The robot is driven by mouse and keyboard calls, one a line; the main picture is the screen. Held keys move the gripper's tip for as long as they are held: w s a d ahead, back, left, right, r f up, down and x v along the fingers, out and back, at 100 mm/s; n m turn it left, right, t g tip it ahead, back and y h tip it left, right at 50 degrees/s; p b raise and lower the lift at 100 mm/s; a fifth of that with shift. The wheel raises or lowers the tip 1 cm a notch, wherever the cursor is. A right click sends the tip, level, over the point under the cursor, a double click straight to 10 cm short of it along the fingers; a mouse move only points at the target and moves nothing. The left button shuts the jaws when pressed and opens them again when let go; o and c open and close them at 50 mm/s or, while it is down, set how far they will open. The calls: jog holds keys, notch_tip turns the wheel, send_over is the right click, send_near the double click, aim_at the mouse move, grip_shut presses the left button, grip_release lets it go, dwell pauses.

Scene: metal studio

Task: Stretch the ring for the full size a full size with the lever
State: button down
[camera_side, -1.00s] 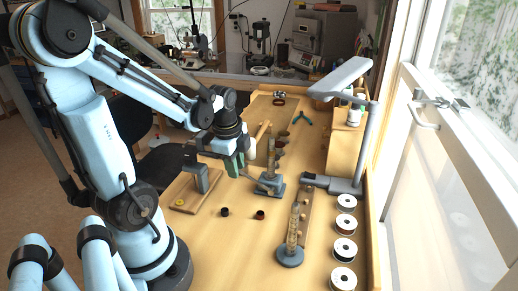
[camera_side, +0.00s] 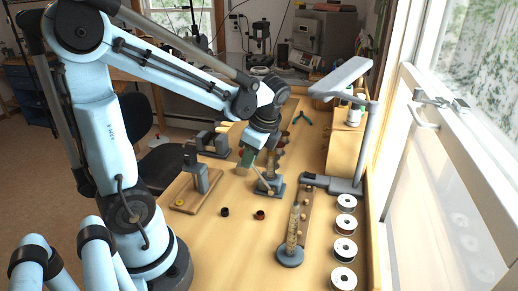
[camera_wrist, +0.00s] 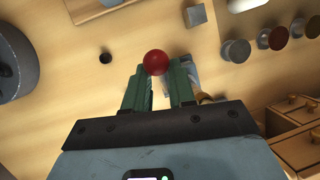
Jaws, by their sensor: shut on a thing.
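My gripper (camera_side: 247,160) has green fingers and is at the ring stretcher (camera_side: 276,190), which has a blue-grey base and an upright post partly behind my wrist. The lever (camera_side: 263,181) slants up from the stretcher to my fingertips. In the wrist view, a red ball (camera_wrist: 155,62), apparently the lever's knob, sits between the tips of my green fingers (camera_wrist: 160,75), which are shut on it. The ring on the stretcher cannot be made out.
A tapered mandrel (camera_side: 292,235) on a round base stands in front, to the right. Several wire spools (camera_side: 345,248) line the right edge. A lamp (camera_side: 348,185) stands behind them. A stand on a wooden board (camera_side: 195,185) is at left.

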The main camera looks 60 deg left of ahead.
jog(key=shift+w, duration=0.15)
jog(key=c, duration=0.9)
grip_release()
jog(key=shift+r, duration=0.15)
jog(key=v, duration=1.1)
jog(key=shift+d+r, duration=0.2)
jog(key=shift+r, duration=0.15)
